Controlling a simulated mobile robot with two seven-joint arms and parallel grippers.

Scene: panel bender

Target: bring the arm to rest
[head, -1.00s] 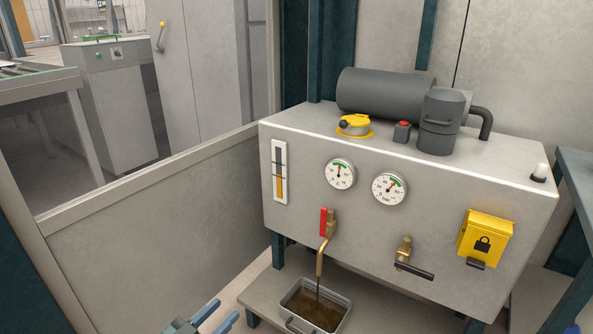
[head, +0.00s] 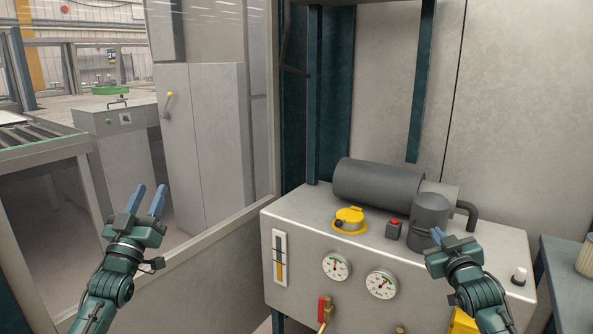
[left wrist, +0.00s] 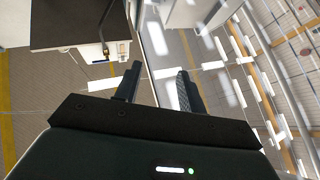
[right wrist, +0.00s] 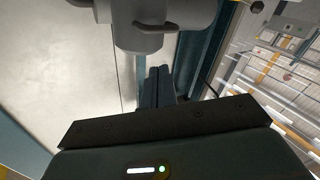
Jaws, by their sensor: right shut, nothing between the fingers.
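My left gripper (head: 150,200) is raised at the left in the head view, in front of the glazed panel. Its two fingers point up and stand apart with nothing between them; the left wrist view (left wrist: 157,88) also shows the gap. My right gripper (head: 450,241) is raised at the right, in front of the grey filler cylinder on the hydraulic tank (head: 400,255). Its fingers are together and empty, as the right wrist view (right wrist: 157,85) shows. In the head view I cannot tell how close it is to the cylinder.
On the tank are a dark motor (head: 385,185), a yellow cap (head: 350,219), a red button (head: 394,226) and two gauges, (head: 336,267) and (head: 381,284). A red-handled tap (head: 323,308) is at the lower edge. A teal bench (head: 570,275) stands at right.

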